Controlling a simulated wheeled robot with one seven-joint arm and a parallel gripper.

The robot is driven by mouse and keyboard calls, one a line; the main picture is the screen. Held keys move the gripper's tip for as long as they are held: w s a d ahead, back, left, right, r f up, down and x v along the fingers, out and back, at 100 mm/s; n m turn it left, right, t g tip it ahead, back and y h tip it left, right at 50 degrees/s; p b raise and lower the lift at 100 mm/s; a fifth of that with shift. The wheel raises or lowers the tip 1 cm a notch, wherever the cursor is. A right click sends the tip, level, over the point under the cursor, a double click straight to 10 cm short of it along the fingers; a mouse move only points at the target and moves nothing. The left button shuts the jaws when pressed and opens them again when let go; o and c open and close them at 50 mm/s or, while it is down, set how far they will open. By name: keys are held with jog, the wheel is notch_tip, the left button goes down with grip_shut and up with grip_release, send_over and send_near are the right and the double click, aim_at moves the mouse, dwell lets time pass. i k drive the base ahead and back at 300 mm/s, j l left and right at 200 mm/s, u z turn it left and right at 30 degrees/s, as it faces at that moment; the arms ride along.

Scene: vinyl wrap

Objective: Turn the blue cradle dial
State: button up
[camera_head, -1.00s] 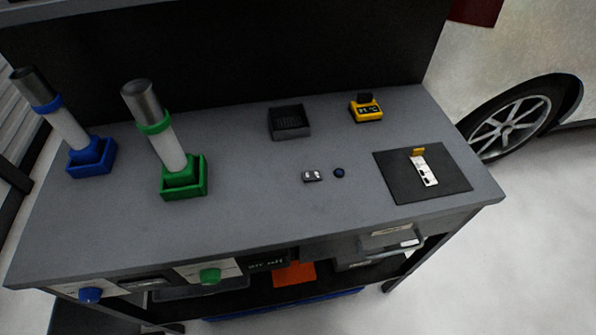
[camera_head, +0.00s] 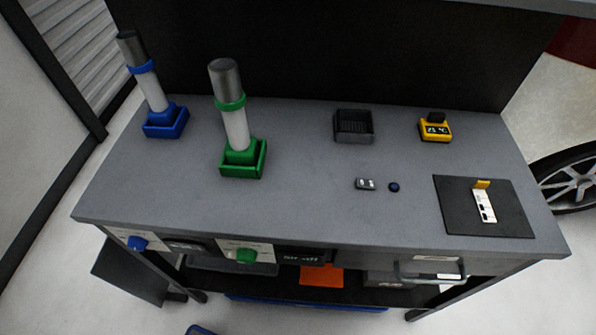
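The blue cradle dial (camera_head: 137,243) is a blue knob on a white plate at the left end of the workbench's front edge. The blue cradle (camera_head: 166,122) stands on the bench top at the back left, with a white and grey cylinder (camera_head: 154,92) with a blue band leaning in it. A green dial (camera_head: 246,256) sits further right on the front edge. The green cradle (camera_head: 243,160) holds a similar cylinder (camera_head: 235,125) with a green band. My gripper is not in view.
The bench top (camera_head: 310,215) also carries a black tray (camera_head: 354,125), a yellow display device (camera_head: 435,129), small items and a dark mat (camera_head: 455,217). Open floor (camera_head: 60,190) lies to the left.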

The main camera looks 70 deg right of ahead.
aim_at(137, 244)
jog(key=k+j, duration=0.1)
jog(key=j, duration=0.4)
jog(key=k+j, duration=0.15)
jog(key=j, duration=0.3)
jog(key=k+j, duration=0.1)
jog(key=j, duration=0.4)
jog(key=k+j, duration=0.1)
jog(key=j, duration=0.4)
